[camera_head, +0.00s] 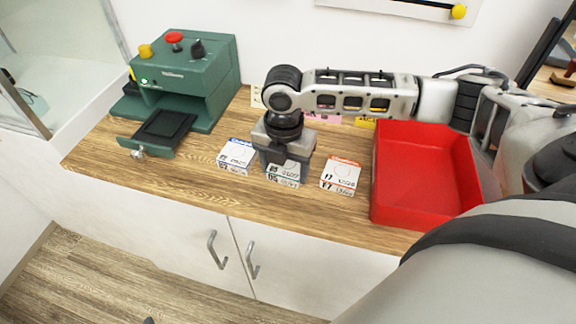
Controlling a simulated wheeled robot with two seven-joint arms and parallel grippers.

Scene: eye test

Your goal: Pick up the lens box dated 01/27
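Three small white lens boxes lie in a row on the wooden counter (208,190). The left box (237,154) has a blue band, and the right box (341,174) an orange one. The middle box (284,175) has a greyish front; its print seems to read 01/27, but is too small to be sure. My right gripper (284,160) points down directly over the middle box and hides its back part. The fingertips are at the box, but I cannot tell whether they press on it. My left gripper is not in view.
A red tray (427,213), empty where visible, stands right of the boxes under my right arm. A green machine (190,80) with an open drawer (163,133) stands at the left. Coloured notes (325,120) lie at the wall. Bare counter lies in front of the boxes.

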